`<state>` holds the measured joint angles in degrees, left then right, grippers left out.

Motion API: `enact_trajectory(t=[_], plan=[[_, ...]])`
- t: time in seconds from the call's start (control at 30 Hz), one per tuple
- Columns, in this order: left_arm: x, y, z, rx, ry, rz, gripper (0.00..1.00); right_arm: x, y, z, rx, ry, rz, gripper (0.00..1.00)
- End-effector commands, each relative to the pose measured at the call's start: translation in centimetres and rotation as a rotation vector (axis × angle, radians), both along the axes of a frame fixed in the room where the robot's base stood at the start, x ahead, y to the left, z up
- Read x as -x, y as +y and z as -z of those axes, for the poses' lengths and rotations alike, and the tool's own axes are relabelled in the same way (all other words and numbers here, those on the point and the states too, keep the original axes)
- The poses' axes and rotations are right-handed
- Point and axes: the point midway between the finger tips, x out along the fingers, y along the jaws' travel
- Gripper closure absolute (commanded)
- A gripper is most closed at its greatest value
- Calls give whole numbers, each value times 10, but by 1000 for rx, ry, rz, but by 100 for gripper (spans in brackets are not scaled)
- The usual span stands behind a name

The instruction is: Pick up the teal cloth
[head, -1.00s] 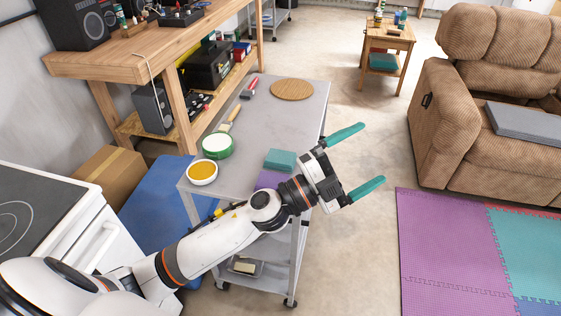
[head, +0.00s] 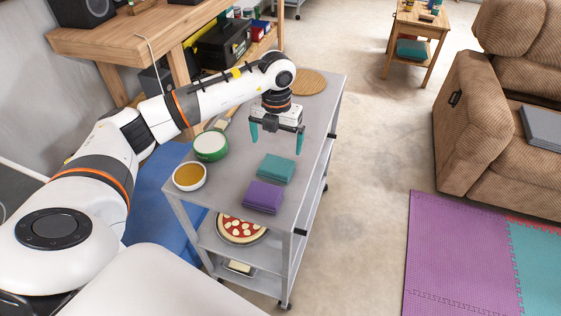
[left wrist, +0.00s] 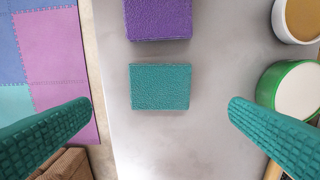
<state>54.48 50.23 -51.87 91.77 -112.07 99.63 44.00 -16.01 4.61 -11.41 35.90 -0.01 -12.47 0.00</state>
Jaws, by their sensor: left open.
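The teal cloth (head: 276,168) is a folded block lying flat on the grey cart's top (head: 310,130). It also shows in the middle of the left wrist view (left wrist: 160,87). My left gripper (head: 276,145) points down above the cart top, just behind the cloth in the head view. Its teal fingers are wide apart with nothing between them. In the left wrist view the fingers (left wrist: 160,118) stand on either side, below the cloth's level in the picture. My right gripper is not in view.
A folded purple cloth (head: 262,196) lies close in front of the teal one. A green-rimmed bowl (head: 210,146) and a white bowl of orange-brown contents (head: 189,177) stand on the left. A round wooden board (head: 310,82) lies behind. A pizza (head: 241,229) is on the shelf below.

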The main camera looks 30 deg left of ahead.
Motion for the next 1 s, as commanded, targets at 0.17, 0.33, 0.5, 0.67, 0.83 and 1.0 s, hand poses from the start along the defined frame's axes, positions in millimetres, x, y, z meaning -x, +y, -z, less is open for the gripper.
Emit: enact_trajectory(t=[0.17,0.33,0.5,0.67,0.83,1.0], plan=[[0,-1,30,4,3,3,0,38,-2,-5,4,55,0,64],[0,-1,44,4,0,3,0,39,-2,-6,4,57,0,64],[0,1,62,5,4,3,0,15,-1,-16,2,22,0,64],[-1,3,86,6,2,3,0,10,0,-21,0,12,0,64],[-1,2,96,6,-1,5,0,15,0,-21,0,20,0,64],[-1,3,97,6,-1,5,0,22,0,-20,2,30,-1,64]])
